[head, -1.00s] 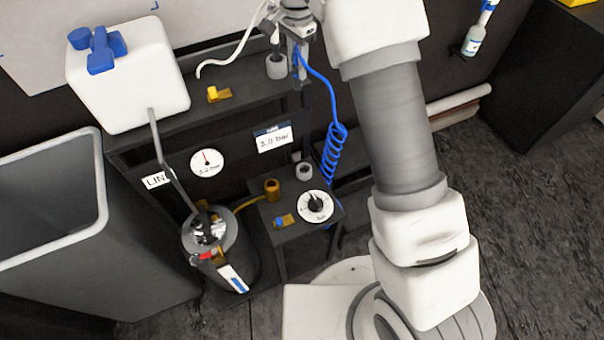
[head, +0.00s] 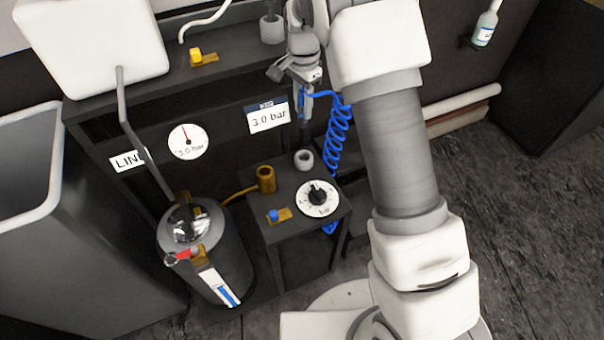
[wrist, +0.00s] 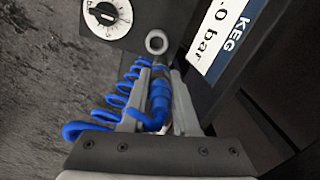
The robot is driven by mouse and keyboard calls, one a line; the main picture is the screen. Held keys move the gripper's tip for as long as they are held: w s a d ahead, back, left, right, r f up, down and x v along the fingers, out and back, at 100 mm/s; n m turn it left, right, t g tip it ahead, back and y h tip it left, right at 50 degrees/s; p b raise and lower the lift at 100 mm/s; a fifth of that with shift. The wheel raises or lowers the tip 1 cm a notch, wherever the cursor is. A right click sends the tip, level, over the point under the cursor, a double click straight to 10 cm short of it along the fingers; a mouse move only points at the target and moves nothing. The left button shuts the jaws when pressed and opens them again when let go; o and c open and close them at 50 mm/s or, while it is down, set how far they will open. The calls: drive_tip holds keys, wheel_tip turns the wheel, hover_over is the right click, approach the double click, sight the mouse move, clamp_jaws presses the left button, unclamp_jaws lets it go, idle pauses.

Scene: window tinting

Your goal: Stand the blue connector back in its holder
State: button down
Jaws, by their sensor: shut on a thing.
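My gripper (head: 303,108) is shut on the blue connector (wrist: 159,97), which also shows in part between the fingers in the head view. A coiled blue hose (head: 338,128) runs from the connector; its loops (wrist: 112,95) fill the left of the wrist view. A grey ring-shaped holder (head: 304,159) stands on the low dark stand, below the gripper. In the wrist view this holder (wrist: 157,42) lies just beyond the fingertips, and its opening shows. The connector is apart from it in the head view. The connector's lower end is dark and hard to make out.
The low stand also carries a dial (head: 318,197), a brass socket (head: 266,178) and a blue-handled valve (head: 273,215). A "3.0 bar" sign (head: 268,118) is close behind the gripper. Another grey holder (head: 271,30) is on the upper shelf. A dark keg (head: 205,250) stands left.

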sight(305, 127)
drive_tip(key=f+b, duration=0.2)
drive_tip(key=f, duration=0.1)
drive_tip(key=f+b, duration=0.1)
drive_tip(key=f, duration=0.1)
drive_tip(key=shift+s+d+f, duration=0.2)
drive_tip(key=shift+s, duration=0.15)
wheel_tip(305, 127, down, 10)
drive_tip(key=b, duration=0.3)
drive_tip(key=shift+r, duration=0.2)
drive_tip(key=shift+f, duration=0.2)
drive_tip(key=c, duration=0.7)
unclamp_jaws()
drive_tip(key=shift+o, duration=0.2)
drive_tip(key=shift+r, duration=0.2)
wheel_tip(305, 127, up, 12)
drive_tip(key=p, duration=0.3)
drive_tip(key=shift+r, duration=0.1)
